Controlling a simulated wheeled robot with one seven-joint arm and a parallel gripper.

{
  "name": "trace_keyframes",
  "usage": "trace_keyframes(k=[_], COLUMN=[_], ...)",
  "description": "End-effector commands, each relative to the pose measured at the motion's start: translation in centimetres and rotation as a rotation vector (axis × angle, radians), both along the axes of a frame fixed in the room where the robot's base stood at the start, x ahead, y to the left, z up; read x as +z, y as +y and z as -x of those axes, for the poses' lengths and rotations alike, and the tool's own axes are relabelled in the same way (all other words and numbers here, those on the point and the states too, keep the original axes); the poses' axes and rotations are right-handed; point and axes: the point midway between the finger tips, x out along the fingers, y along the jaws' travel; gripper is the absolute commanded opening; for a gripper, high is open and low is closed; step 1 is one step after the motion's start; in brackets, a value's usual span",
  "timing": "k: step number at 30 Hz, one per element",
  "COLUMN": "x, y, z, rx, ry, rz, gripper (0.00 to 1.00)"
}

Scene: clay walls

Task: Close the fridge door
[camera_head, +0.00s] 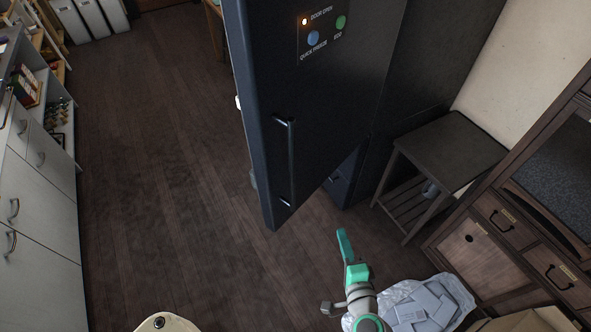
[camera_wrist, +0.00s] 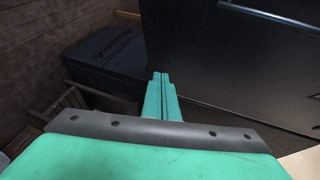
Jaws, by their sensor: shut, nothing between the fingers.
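The dark fridge door (camera_head: 320,100) stands open in the head view, swung out toward me, with a vertical bar handle (camera_head: 290,160) near its left edge. A panel at its top has a lit orange "DOOR OPEN" light, a blue button and a green button. The fridge body (camera_head: 420,90) is behind it to the right. My green gripper (camera_head: 342,240) is below and right of the door's lower edge, shut and empty. In the wrist view, the gripper's fingers (camera_wrist: 161,82) are together, and a large dark panel (camera_wrist: 240,60) with a bar fills the right side.
A small dark side table (camera_head: 450,150) stands right of the fridge. A wooden cabinet (camera_head: 510,225) is at the right, with a bag of packets (camera_head: 425,305) in front. White drawers (camera_head: 35,210) line the left. The wooden floor (camera_head: 160,170) between is clear.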

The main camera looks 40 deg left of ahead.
Motion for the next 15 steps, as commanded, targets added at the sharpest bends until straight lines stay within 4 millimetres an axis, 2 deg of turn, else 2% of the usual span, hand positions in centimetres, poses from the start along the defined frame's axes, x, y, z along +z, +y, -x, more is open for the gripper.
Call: trace_keyframes(k=[1, 3, 9, 12, 15], x=[2.0, 4.5, 11.9, 14.6, 16.5], y=[0.6, 1.6, 3.3, 3.3, 3.0], z=[-1.1, -1.8, -1.7, -1.0, -0.3], rx=[0.058, 0.151, 0.44, 0.563, 0.653], ry=[-0.007, -0.007, -0.021, -0.03, -0.038], rz=[-0.049, -0.116, -0.236, -0.258, -0.265], gripper=[0.0, 0.0, 0.0, 0.0, 0.0])
